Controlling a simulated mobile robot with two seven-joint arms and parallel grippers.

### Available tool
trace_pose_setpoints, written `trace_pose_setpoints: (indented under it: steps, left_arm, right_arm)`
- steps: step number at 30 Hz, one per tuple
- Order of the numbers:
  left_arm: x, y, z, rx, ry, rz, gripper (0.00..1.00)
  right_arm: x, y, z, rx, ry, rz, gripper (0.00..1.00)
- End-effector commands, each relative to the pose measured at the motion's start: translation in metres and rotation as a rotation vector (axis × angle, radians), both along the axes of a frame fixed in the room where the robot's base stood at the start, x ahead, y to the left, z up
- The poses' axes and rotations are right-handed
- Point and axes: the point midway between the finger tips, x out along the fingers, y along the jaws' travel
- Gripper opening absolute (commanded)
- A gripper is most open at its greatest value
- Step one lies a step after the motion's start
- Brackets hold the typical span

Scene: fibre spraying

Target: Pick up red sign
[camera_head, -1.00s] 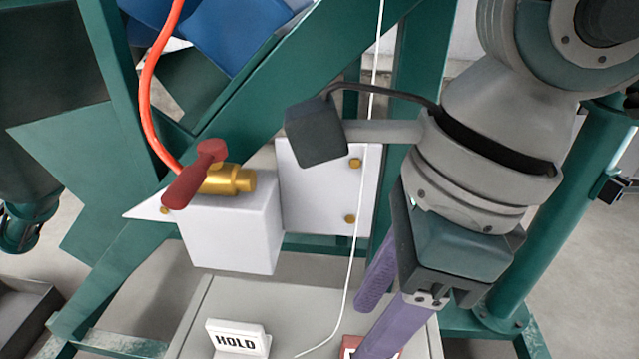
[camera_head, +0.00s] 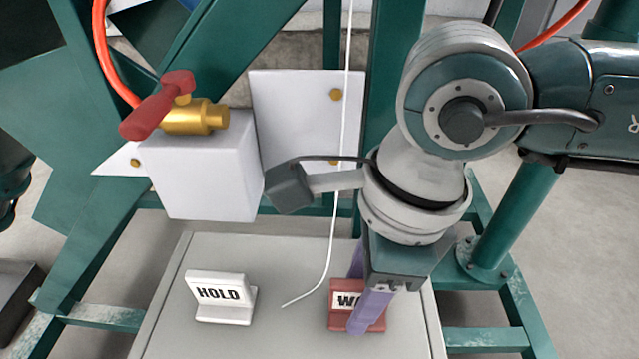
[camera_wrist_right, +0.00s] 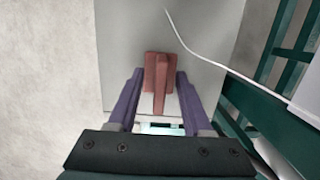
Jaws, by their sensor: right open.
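The red sign (camera_head: 343,286) stands on the grey platform (camera_head: 270,262) at its right side, its white face with black letters partly hidden by my right gripper. In the right wrist view the red sign (camera_wrist_right: 160,78) stands between the two purple fingers, with a gap on each side. My right gripper (camera_head: 358,292) points down and is open around the sign. It also shows in the right wrist view (camera_wrist_right: 155,82). My left gripper is not in view.
A white HOLD sign (camera_head: 222,296) stands on the platform to the left. A thin white cord (camera_head: 332,222) hangs down between the signs. A white box (camera_head: 200,170) with a brass valve and red handle (camera_head: 158,106) is behind. Green frame beams (camera_head: 492,318) flank the platform.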

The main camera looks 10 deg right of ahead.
Motion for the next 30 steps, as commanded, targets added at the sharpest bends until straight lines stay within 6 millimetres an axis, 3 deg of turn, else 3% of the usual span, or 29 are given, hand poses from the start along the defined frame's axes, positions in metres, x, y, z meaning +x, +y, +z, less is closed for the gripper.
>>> trace_pose_setpoints:
  steps: [3, 16, 30]
  left_arm:
    - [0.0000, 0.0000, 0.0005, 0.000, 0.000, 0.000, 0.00]
    - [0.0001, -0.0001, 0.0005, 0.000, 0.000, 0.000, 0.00]
    - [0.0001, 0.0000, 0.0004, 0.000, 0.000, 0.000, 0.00]
  right_arm:
    - [-0.0002, 0.0002, 0.0006, 0.000, 0.000, 0.000, 0.49]
    - [-0.0002, 0.0001, 0.0009, 0.001, 0.001, -0.001, 0.01]
    - [0.0000, 0.0003, 0.0010, 0.001, 0.001, -0.001, 0.00]
